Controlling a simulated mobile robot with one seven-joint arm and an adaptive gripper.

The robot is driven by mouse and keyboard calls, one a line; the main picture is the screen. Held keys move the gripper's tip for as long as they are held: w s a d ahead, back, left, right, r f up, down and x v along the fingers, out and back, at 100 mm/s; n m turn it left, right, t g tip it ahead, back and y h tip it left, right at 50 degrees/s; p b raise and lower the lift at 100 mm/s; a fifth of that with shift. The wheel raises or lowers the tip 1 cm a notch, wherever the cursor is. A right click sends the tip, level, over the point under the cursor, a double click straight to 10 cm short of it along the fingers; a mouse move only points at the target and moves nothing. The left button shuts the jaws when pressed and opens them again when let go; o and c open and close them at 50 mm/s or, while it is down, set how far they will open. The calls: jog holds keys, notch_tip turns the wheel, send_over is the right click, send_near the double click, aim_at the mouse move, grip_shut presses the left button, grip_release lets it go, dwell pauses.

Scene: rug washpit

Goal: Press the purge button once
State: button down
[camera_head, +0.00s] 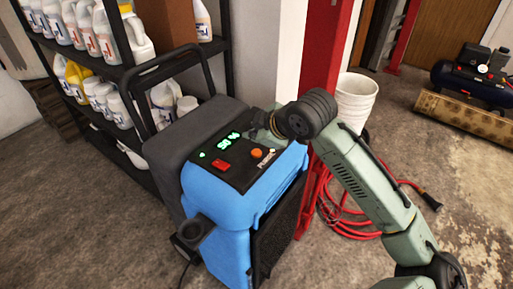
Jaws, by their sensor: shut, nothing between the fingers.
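A blue machine (228,232) with a black control panel on its sloped top stands in the middle of the view. On the panel are a green lit display (228,141) reading about 50 %, a red switch (220,165) at the left and an orange round button (256,153) at the right, with the label PURGE beside it. My gripper (256,134) is shut and empty, near the panel's upper right edge, just beyond the orange button in the picture. It is small and partly hidden by my dark wrist. It looks apart from the button, but its height is hard to tell.
The machine's black handle (160,67) rises at its back left. A dark shelf (130,73) of bottles stands behind it. A red post (326,55), white buckets (356,100) and a coiled red hose (345,219) are to the right. The floor at front left is clear.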

jog(key=shift+r+p, duration=0.7)
jog(key=shift+r, duration=0.7)
jog(key=shift+f, duration=0.1)
